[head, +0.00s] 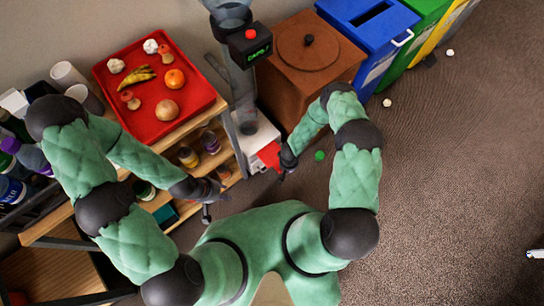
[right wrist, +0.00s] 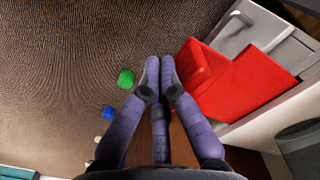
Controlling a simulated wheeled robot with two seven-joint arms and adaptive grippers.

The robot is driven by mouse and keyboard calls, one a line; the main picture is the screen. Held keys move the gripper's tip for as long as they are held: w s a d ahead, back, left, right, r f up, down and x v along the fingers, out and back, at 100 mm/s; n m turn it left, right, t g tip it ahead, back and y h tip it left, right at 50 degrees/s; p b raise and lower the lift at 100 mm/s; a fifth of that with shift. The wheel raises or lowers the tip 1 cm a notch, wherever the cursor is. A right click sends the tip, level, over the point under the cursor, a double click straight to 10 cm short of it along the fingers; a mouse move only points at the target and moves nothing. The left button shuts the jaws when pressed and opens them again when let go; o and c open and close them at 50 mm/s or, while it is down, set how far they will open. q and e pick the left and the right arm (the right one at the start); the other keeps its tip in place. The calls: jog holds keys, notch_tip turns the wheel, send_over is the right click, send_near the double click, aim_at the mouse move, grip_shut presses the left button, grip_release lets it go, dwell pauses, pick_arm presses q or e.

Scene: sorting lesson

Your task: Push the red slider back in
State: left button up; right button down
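The red slider (head: 269,154) sticks out of the low white unit (head: 258,133) beside the shelf. In the right wrist view the red slider (right wrist: 245,85) is a box-like piece standing out from the grey and white front. My right gripper (head: 283,174) is beside the slider; in its wrist view the fingertips (right wrist: 160,62) are together with nothing seen between them, close to the slider's left edge. Whether they touch it I cannot tell. My left gripper (head: 216,202) is in front of the shelf, its fingers apart and empty.
A red tray (head: 197,97) with food sits on the wooden shelf. A brown bin (head: 308,50) and a blue bin (head: 362,22) stand behind. A green ball (head: 320,155) lies on the floor near my right gripper. The carpet to the right is mostly free.

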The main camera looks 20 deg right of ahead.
jog(key=shift+w+a, duration=0.6)
jog(key=shift+w, duration=0.85)
jog(key=shift+w+a, duration=0.6)
jog(key=shift+w, duration=0.8)
jog(key=shift+w+a, duration=0.6)
jog(key=shift+w, duration=0.85)
jog(key=shift+s+d+p, duration=0.25)
jog(key=shift+s+p, duration=0.15)
jog(key=shift+s, duration=0.2)
jog(key=shift+s+d+p, duration=0.25)
jog(key=shift+s+p, duration=0.1)
jog(key=shift+s, duration=0.25)
notch_tip(320, 180, up, 8)
jog(key=p, duration=0.4)
notch_tip(320, 180, up, 12)
jog(key=y+p, duration=0.1)
send_over(278, 162)
jog(key=s+a, duration=0.2)
jog(key=s, duration=0.4)
jog(key=s+a+r+m+y, duration=0.1)
jog(key=s+a+r+y, duration=0.2)
jog(key=s+r, duration=0.6)
jog(key=shift+s+a+r+p, duration=0.2)
jog(key=shift+a+r+p, duration=0.25)
jog(key=shift+a+r, duration=0.5)
